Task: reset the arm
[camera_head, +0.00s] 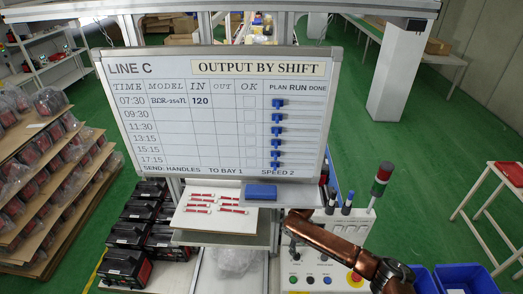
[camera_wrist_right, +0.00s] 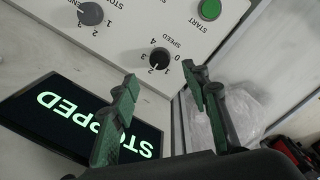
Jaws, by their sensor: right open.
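My right arm reaches in from the lower right in the head view, and my right gripper (camera_head: 292,242) is over the left part of the white control panel (camera_head: 337,238). In the right wrist view my right gripper (camera_wrist_right: 161,80) is open, with nothing between its fingers. Beyond the fingertips is the black SPEED knob (camera_wrist_right: 160,58), apart from them as far as I can see. A second knob (camera_wrist_right: 90,13) and the green START button (camera_wrist_right: 209,9) are farther up. A dark screen (camera_wrist_right: 60,112) reads STOPPED. My left gripper is not in view.
A whiteboard (camera_head: 225,120) stands above the panel; its bottom line reads SPEED 2. A signal tower (camera_head: 381,180) rises at the right. Blue bins (camera_head: 465,278) stand lower right. A clear bag (camera_wrist_right: 225,118) lies beside the panel.

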